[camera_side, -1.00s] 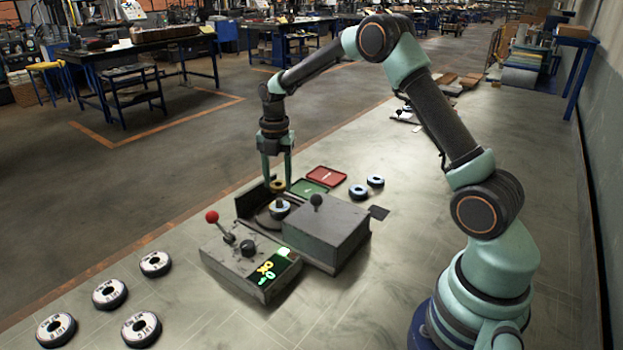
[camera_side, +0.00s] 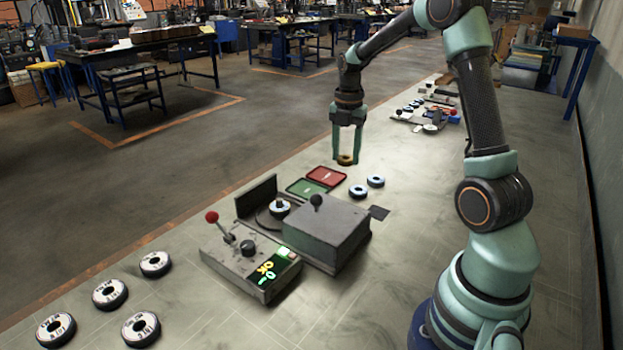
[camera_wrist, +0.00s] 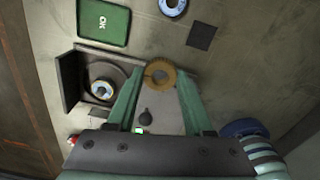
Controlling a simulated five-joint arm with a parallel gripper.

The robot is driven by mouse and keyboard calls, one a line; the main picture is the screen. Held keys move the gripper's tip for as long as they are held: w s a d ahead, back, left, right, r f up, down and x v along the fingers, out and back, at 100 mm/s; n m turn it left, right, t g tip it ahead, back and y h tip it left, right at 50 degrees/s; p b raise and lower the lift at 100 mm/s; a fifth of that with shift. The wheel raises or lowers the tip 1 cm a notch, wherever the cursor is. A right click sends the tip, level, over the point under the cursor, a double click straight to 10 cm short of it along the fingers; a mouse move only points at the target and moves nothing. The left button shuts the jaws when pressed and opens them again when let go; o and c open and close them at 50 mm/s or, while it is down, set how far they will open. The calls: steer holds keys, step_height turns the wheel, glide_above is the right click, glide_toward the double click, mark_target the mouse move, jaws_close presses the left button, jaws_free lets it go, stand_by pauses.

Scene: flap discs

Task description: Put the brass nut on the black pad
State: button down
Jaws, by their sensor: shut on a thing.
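The brass nut (camera_side: 345,160) is a gold-brown ring held between the fingertips of my gripper (camera_side: 346,154). It is in the air above the bench, near the red tray and the flap discs. In the wrist view the nut (camera_wrist: 160,74) sits between the two green fingers, its hole facing the camera. The black pad (camera_side: 379,212) is a small dark square flat on the bench, right of the grey machine. It also shows in the wrist view (camera_wrist: 201,36), up and right of the nut. The bare pad is apart from my gripper.
The grey machine (camera_side: 326,232) holds a disc (camera_side: 280,207) on its spindle. A control box (camera_side: 250,262) with a red-knobbed lever stands in front. A green tray (camera_side: 306,188) and red tray (camera_side: 326,176) lie behind. Two discs (camera_side: 357,191) lie between trays and pad; several others lie front left.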

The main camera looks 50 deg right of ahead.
steer(key=s+d+m, duration=0.2)
steer(key=s+d, duration=0.3)
steer(key=s, duration=0.4)
glide_toward(377, 213)
steer(key=shift+d, duration=0.15)
steer(key=shift+f, duration=2.65)
steer(key=shift+f, duration=0.2)
steer(key=shift+f, duration=0.35)
steer(key=shift+f, duration=0.1)
steer(key=shift+c, duration=1.1)
jaws_free()
